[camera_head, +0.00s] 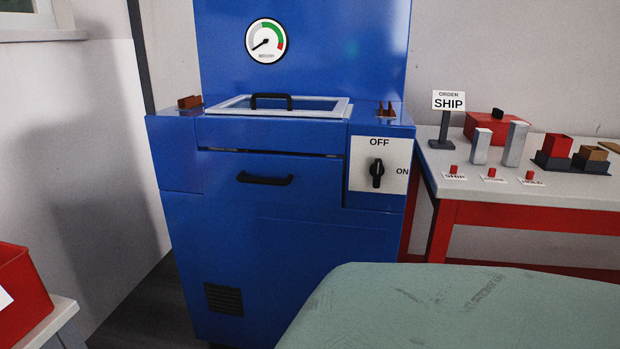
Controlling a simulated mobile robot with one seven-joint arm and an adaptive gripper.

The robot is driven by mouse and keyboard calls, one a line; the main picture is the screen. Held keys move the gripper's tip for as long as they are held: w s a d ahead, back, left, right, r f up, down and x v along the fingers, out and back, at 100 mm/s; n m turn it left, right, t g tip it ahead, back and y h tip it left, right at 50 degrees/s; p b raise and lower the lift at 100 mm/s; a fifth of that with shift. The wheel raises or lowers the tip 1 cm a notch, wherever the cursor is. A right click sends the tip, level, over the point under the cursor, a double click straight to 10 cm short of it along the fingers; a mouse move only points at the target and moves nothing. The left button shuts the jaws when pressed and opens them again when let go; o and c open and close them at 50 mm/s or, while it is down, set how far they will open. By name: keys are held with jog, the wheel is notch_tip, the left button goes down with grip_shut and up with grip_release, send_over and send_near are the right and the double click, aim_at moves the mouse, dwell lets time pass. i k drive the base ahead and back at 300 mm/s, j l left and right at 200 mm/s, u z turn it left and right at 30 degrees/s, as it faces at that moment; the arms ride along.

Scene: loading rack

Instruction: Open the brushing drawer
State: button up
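A blue machine cabinet (270,240) stands against the back wall. Its front has a drawer (225,170) with a black bar handle (265,178); the drawer looks shut, with a thin dark gap along its top edge. On the cabinet's top is a light-framed lid (225,106) with a black handle (271,101), lying flat. No label naming the brushing drawer shows. My gripper is not in view.
A red-framed table (460,185) with blocks and an ORDER SHIP sign stands right. A red bin (22,285) is at left. A green rounded surface (450,312) fills the lower right foreground.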

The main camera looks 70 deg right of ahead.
aim_at(269, 176)
jog(key=z, duration=1.75)
